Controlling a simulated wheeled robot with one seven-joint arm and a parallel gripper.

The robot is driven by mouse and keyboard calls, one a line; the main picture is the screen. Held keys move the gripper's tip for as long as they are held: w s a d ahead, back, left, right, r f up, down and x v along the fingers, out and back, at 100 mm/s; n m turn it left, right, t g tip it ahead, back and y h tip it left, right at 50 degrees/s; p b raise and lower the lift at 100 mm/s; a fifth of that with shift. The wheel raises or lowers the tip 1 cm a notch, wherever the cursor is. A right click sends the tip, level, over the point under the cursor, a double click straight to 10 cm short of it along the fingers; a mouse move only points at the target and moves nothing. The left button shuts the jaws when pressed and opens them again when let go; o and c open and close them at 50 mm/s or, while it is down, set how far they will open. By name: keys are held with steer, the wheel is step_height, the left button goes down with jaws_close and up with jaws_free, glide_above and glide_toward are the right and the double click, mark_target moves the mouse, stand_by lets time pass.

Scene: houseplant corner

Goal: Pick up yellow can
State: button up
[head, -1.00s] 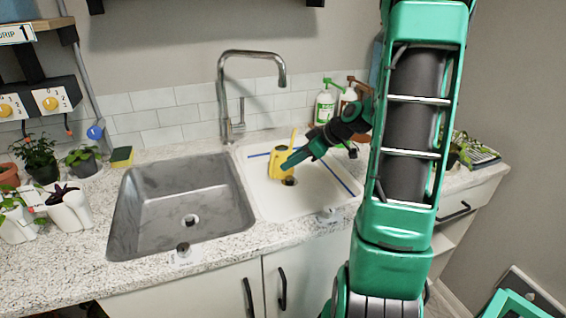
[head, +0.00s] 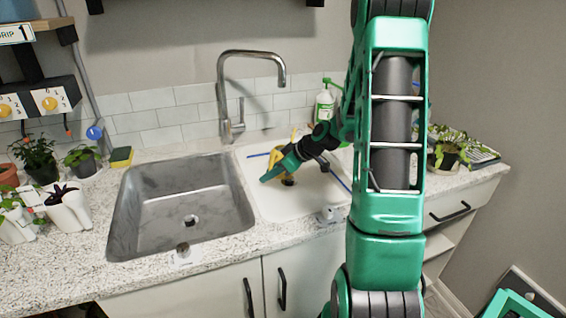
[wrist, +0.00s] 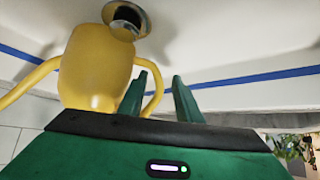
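The yellow can (head: 275,158) is a watering can standing in the white basin right of the steel sink, partly hidden behind my gripper (head: 270,178) in the head view. The wrist view shows the can's rounded body (wrist: 95,70) at upper left, its spout toward the left edge and its looped handle toward my fingers. My gripper (wrist: 158,78) is open, two green fingers apart. The handle's outer curve shows in the gap between them. I cannot tell whether either finger touches it.
The steel sink (head: 152,213) lies left of the white basin (head: 285,207). A tall faucet (head: 222,95) stands behind. A green-and-white spray bottle (head: 325,103) stands behind my wrist. Potted plants (head: 448,148) stand at right and more at left. A sponge (head: 121,157) lies by the wall.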

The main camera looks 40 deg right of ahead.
jaws_close()
stand_by(1.4)
